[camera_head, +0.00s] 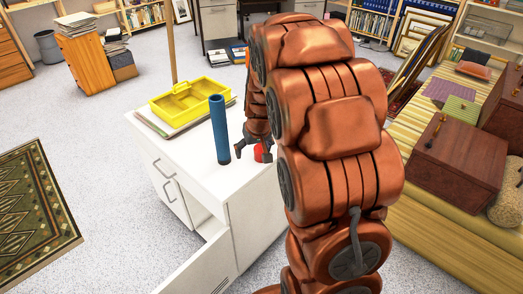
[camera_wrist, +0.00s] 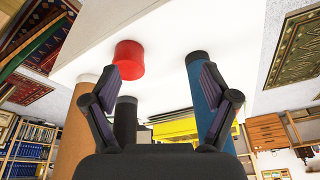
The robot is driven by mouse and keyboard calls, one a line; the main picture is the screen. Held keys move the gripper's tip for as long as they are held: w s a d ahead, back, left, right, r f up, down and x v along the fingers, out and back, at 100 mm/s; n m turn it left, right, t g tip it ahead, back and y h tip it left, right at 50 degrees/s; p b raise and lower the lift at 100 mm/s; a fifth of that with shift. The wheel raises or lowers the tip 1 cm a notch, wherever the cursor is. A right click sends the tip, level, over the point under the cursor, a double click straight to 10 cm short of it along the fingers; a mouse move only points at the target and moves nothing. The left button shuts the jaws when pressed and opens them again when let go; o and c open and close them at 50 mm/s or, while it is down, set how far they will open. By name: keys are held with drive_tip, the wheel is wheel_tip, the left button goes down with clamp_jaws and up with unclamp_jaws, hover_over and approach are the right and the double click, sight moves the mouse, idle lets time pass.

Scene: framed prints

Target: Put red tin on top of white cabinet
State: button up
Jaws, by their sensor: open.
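The red tin (camera_head: 263,153) sits on the white top of the white cabinet (camera_head: 200,160), near its right side, partly covered by my gripper and arm. In the wrist view the red tin (camera_wrist: 128,58) stands upside down in the picture, just beyond the left finger's tip and left of the middle between the fingers. My gripper (camera_head: 255,150) is low over the cabinet top beside the tin. In the wrist view my gripper (camera_wrist: 159,75) has its fingers wide apart with nothing held between them. Whether a finger touches the tin I cannot tell.
A tall blue cylinder (camera_head: 220,130) stands left of my gripper; it shows behind the right finger in the wrist view (camera_wrist: 203,95). A yellow tray (camera_head: 190,98) lies farther back. The wrist view also shows a tan cylinder (camera_wrist: 72,135) and a black one (camera_wrist: 125,122).

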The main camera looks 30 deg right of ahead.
hover_over(262, 149)
drive_tip(key=s+a, duration=0.1)
drive_tip(key=s, duration=0.1)
drive_tip(key=shift+w+a+f+m+t+h, duration=0.1)
drive_tip(key=shift+f+m+t+h, duration=0.2)
drive_tip(key=shift+f, duration=0.3)
drive_tip(key=shift+d+p+x, duration=0.2)
drive_tip(key=shift+p+x, duration=0.1)
drive_tip(key=shift+x, duration=1.6)
drive_tip(key=shift+d+p+x, duration=0.15)
drive_tip(key=shift+p+x, duration=0.1)
drive_tip(key=shift+x, duration=1.7)
drive_tip(key=shift+c, duration=0.3)
drive_tip(key=c, duration=1.4)
